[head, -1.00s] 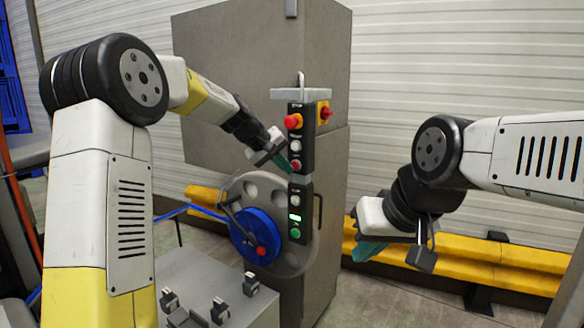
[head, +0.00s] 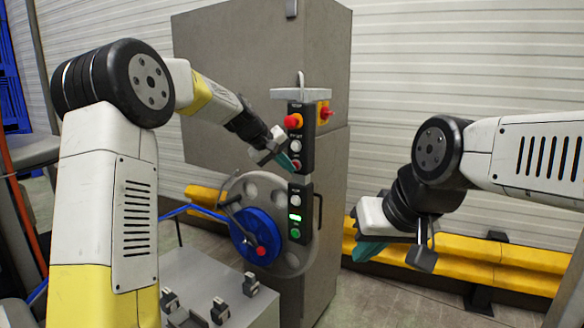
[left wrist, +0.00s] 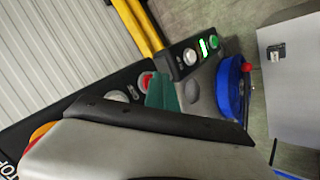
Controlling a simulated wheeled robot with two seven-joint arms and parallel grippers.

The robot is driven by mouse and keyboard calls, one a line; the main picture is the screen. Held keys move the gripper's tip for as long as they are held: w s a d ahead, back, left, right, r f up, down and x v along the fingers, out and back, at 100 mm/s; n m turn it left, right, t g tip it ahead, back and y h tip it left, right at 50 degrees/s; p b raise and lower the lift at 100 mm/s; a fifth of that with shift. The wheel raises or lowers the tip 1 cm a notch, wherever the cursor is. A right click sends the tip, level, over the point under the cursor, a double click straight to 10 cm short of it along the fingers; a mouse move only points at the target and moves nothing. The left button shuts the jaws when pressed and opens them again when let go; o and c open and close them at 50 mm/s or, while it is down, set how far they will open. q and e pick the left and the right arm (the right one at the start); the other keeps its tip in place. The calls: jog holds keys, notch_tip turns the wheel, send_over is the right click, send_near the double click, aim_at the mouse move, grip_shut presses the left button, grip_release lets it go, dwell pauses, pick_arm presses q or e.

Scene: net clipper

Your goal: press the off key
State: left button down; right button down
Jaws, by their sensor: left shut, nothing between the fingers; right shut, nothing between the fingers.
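A tall dark control panel (head: 307,145) stands on the grey machine. From top down it carries a red mushroom button (head: 293,121), a white button (head: 295,146), a red button (head: 297,165), a white button (head: 294,200), a lit green display (head: 295,217) and a green button (head: 295,234). I cannot read the labels to tell which is the off key. My left gripper (head: 291,162) is shut and empty, its teal tips right beside the red button. The left wrist view shows the red button (left wrist: 147,79) next to the teal fingers (left wrist: 165,84); contact is unclear. My right gripper (head: 372,250) is shut and empty, right of the panel.
A blue reel (head: 255,238) with a red knob sits left of the lower panel. A grey cabinet (head: 235,70) rises behind. A grey box with black clamps (head: 220,310) stands in front. A yellow rail (head: 500,270) runs along the wall. Space between panel and right gripper is open.

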pick_arm(q)
jog(key=shift+w+d, duration=0.1)
jog(key=shift+w, duration=0.05)
dwell(0.5)
jog(key=shift+s+a, duration=0.5)
jog(key=shift+s, duration=0.2)
jog(key=shift+s+a, duration=0.75)
jog(key=shift+s, duration=0.3)
jog(key=shift+s+a, duration=0.7)
jog(key=shift+s, duration=0.3)
